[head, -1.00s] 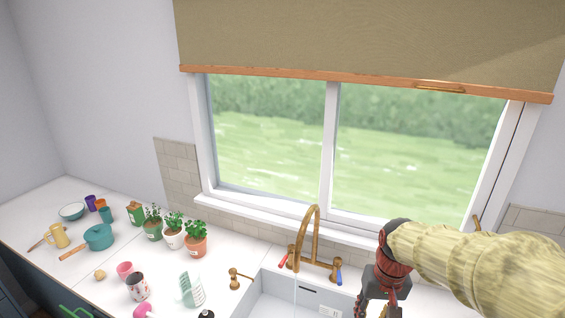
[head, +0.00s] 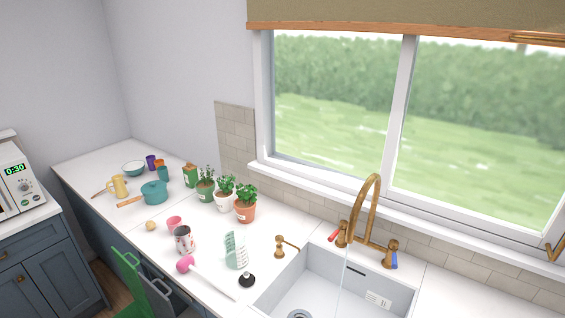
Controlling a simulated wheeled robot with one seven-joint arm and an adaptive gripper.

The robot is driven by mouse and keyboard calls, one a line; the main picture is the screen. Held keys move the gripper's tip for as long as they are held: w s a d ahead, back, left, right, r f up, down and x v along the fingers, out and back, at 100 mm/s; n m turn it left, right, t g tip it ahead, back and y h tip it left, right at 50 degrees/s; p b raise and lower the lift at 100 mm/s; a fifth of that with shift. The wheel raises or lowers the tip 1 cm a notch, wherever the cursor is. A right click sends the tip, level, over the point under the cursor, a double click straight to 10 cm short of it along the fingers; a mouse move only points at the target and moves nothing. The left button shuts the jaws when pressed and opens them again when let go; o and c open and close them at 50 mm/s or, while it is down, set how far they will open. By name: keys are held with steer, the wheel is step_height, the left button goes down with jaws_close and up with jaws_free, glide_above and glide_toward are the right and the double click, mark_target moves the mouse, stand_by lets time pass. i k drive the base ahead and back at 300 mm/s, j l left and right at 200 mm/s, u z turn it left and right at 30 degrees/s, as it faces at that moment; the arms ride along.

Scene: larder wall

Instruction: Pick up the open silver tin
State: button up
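A small silver-grey tin (head: 184,240) with red markings and a dark open top stands upright on the white counter, left of the sink. It looks like the open silver tin, though its label is too small to read. A pink cup (head: 174,223) is just behind it, and a pink-headed tool (head: 185,264) with a pale handle lies in front of it. My gripper is not in this view.
A clear ribbed jug (head: 236,250) and a black stopper (head: 247,280) stand between the tin and the sink (head: 385,297). Potted herbs (head: 245,203) and a teal pot (head: 154,192) are behind. A green towel (head: 128,270) hangs at the counter front.

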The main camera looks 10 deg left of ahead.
mark_target(185, 242)
steer(key=j+u, duration=0.15)
steer(key=j, duration=0.4)
steer(key=j+u, duration=0.15)
steer(key=j, duration=0.35)
steer(key=i+j+u, duration=0.2)
steer(key=j, duration=0.3)
steer(key=i+j+u, duration=0.25)
steer(key=i+j, duration=0.4)
